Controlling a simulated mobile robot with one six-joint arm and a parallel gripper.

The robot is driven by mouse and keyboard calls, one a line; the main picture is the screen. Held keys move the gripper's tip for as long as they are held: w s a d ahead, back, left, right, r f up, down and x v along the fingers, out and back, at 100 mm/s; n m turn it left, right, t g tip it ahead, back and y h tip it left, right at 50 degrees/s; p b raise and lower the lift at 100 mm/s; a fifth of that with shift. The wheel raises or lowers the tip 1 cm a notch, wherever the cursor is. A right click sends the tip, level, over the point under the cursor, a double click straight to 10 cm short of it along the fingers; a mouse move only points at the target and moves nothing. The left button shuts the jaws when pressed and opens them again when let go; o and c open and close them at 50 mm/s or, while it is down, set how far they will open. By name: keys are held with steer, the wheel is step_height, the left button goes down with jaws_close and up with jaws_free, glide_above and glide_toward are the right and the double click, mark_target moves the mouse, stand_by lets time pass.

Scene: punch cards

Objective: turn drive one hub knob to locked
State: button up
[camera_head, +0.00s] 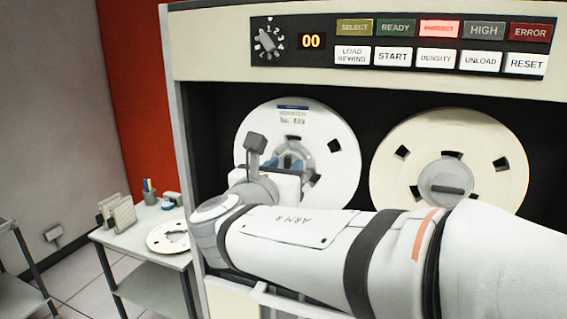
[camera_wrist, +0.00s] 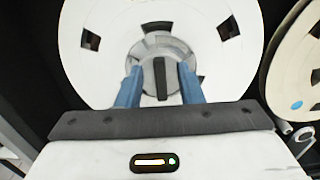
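The drive one hub knob (camera_wrist: 160,78) is a grey disc with a dark grip bar at the centre of the left white reel (camera_wrist: 95,75). In the wrist view the bar stands upright in the picture. My gripper (camera_wrist: 160,68) has two blue fingers, one on each side of the bar, with a visible gap on both sides. It is open and holds nothing. In the head view the left reel (camera_head: 340,145) shows, with my gripper (camera_head: 290,162) in front of its hub; my gripper and wrist hide most of the knob.
A second reel (camera_head: 400,180) with its own hub knob (camera_head: 446,188) is at the right; that knob's bar lies about level. A button panel (camera_head: 400,43) is above. A side table (camera_head: 125,245) with a loose reel (camera_head: 168,250) stands at the left.

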steer(key=shift+c, duration=0.4)
jaws_close()
steer(key=shift+d+f+m+b, duration=0.15)
steer(key=shift+m+b, duration=0.15)
steer(key=shift+b, duration=0.35)
steer(key=m+b, duration=0.5)
steer(key=b, duration=0.3)
steer(key=m+b, duration=0.6)
steer(key=b, duration=0.2)
steer(key=d+f+m+b, duration=0.1)
steer(key=m+b, duration=0.5)
steer(key=b, duration=0.2)
steer(key=shift+s+f+b, duration=0.1)
steer(key=shift+s+b, duration=0.05)
steer(key=shift+b, duration=0.15)
steer(key=shift+m, duration=0.3)
